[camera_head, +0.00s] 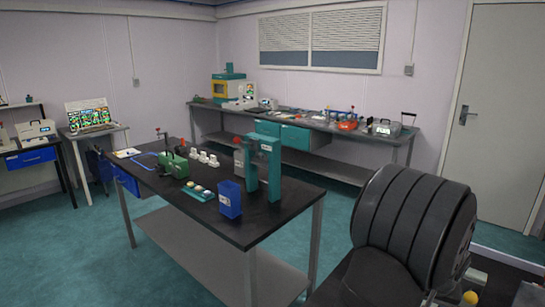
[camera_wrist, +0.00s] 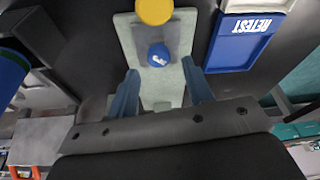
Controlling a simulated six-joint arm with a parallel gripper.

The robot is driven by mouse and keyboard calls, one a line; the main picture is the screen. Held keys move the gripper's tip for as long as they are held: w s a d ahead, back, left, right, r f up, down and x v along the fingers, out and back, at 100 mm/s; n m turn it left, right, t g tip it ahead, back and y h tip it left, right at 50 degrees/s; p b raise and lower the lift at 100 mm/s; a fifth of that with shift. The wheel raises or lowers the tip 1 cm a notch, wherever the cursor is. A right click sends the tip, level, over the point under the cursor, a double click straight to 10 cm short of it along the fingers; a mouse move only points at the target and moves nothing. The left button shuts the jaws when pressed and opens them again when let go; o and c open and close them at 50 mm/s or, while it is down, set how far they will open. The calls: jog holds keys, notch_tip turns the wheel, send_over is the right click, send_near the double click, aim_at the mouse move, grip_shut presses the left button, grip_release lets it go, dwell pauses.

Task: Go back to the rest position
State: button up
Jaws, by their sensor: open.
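My gripper (camera_wrist: 160,68) shows in the wrist view with its two blue-grey fingers spread apart and nothing held between them. Beyond the fingers lies a pale green-grey holder (camera_wrist: 176,76) with a blue round piece (camera_wrist: 158,54) bearing a white mark and a yellow round piece (camera_wrist: 154,11). The blue piece appears between the fingers in the picture, with clear gaps on both sides. I cannot make out the gripper in the head view.
A blue tray marked RETEST (camera_wrist: 240,42) lies right of the holder. In the head view, a dark table (camera_head: 262,226) carries a green press (camera_head: 272,165), a blue box (camera_head: 230,198) and a teal holder (camera_head: 201,192). A bench (camera_head: 335,127) with instruments stands behind.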

notch_tip(320, 180, up, 2)
jog(key=shift+r, duration=0.15)
jog(key=s+d+r, duration=0.2)
jog(key=s+r, duration=0.5)
jog(key=s, duration=0.4)
jog(key=s+d+f+m+g+h, duration=0.1)
jog(key=s+d+m, duration=0.4)
jog(key=s, duration=0.6)
jog(key=s+d+f+m+g, duration=0.1)
jog(key=s+d+m, duration=0.35)
jog(key=s, duration=0.75)
jog(key=shift+n, duration=0.25)
jog(key=shift+w+d+f, duration=0.55)
jog(key=shift+w+f, duration=0.35)
jog(key=shift+w, duration=0.75)
jog(key=shift+w+d+f, duration=0.6)
jog(key=shift+w+f, duration=0.35)
jog(key=shift+w, duration=0.75)
jog(key=shift+w+d+f, duration=0.55)
jog(key=shift+w+f, duration=0.35)
jog(key=shift+w, duration=0.75)
